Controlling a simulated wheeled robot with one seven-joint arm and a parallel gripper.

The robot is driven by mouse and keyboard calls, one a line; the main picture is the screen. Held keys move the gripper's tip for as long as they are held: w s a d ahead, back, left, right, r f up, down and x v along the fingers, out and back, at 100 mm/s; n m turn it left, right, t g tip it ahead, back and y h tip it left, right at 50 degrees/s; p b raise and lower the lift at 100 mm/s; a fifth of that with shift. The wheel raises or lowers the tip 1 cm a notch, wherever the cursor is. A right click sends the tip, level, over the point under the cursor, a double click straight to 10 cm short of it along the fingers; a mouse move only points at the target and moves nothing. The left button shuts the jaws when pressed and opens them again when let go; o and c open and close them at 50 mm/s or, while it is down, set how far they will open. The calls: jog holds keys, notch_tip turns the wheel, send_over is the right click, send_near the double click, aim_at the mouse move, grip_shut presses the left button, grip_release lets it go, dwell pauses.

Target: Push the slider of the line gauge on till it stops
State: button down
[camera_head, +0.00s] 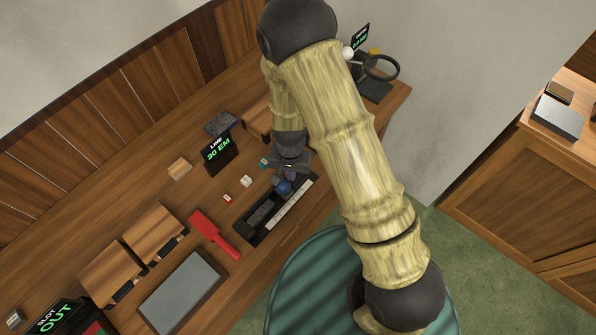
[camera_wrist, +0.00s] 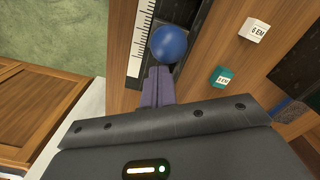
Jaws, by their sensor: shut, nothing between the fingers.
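The line gauge (camera_head: 252,225) is a long black block with a white ruled scale (camera_head: 291,206) along one side, lying near the front edge of the bench. Its slider carries a round blue knob (camera_head: 284,187), near the upper right part of the gauge. In the wrist view the knob (camera_wrist: 168,43) stands beside the scale (camera_wrist: 140,40). My gripper (camera_wrist: 159,74) is shut and empty, its purple-grey fingertips right behind the knob; I cannot tell whether they touch it. In the head view my gripper (camera_head: 287,176) partly hides that end of the gauge.
A display reading "LINE 30 EM" (camera_head: 217,152) stands behind the gauge. A white cube (camera_wrist: 254,30) marked 6 EM and a teal cube (camera_wrist: 222,77) lie beside the gauge.

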aim_at(281, 186)
jog(key=shift+s+a+p, duration=0.2)
jog(key=shift+s+a, duration=0.4)
jog(key=shift+s, duration=0.2)
jog(key=shift+s+a+p, duration=0.15)
jog(key=shift+s+a, duration=0.45)
jog(key=shift+s, duration=0.15)
dwell(1.8)
jog(key=shift+s+a, duration=0.1)
jog(key=shift+s, duration=0.05)
dwell(0.3)
